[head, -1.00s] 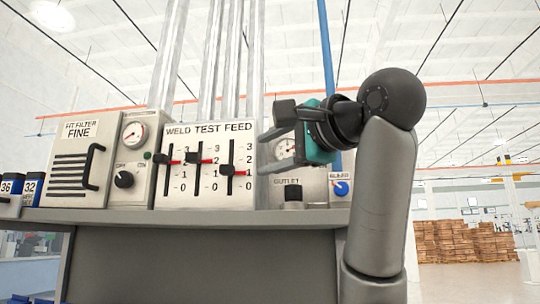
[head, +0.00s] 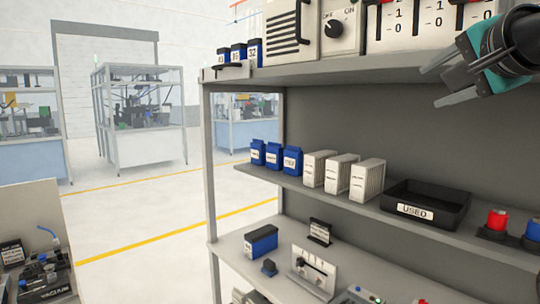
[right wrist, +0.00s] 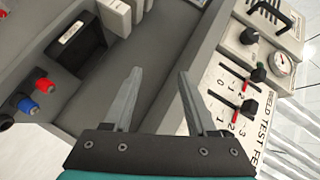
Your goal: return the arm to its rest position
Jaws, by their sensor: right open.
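My right gripper (head: 449,84) shows at the upper right of the head view, a teal and black hand with grey fingers. It is open and empty, in front of the top shelf near the slider panel (head: 428,22). In the right wrist view its two fingers (right wrist: 157,98) stand apart with nothing between them, and the slider panel (right wrist: 228,100) is to their right. The rest of my right arm is mostly out of the frame. My left gripper is not in view.
A grey shelf unit (head: 372,75) fills the right side. Its middle shelf holds blue packs (head: 273,157), white filters (head: 340,174), a black USED tray (head: 400,212) and a red button (head: 497,221). A cart (head: 28,215) stands at lower left. Open floor (head: 150,210) lies between.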

